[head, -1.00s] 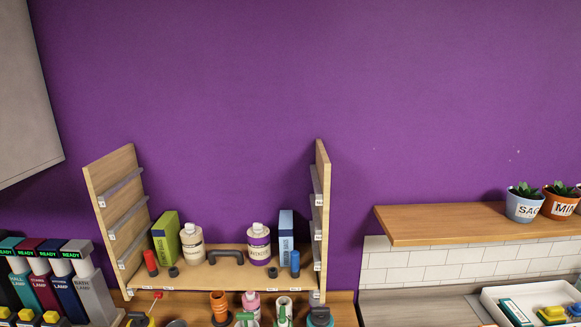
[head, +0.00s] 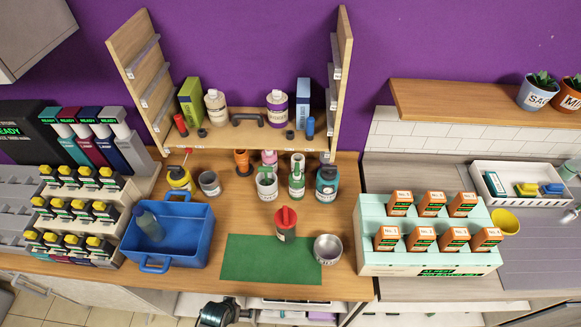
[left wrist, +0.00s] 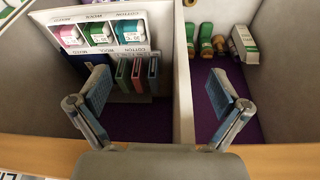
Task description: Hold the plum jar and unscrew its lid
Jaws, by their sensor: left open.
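My left gripper (head: 218,313) shows at the bottom edge of the head view, below the counter front and apart from this container. In the left wrist view my left gripper (left wrist: 162,105) is open and empty, its fingers spread in front of a divided storage space. My right gripper is not in view.
A blue tote (head: 190,248) stands left of the mat and a grey metal bowl (head: 327,249) at its right edge. Several bottles and mugs stand behind. A mint rack (head: 430,262) of orange boxes is to the right. The mat's middle is clear.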

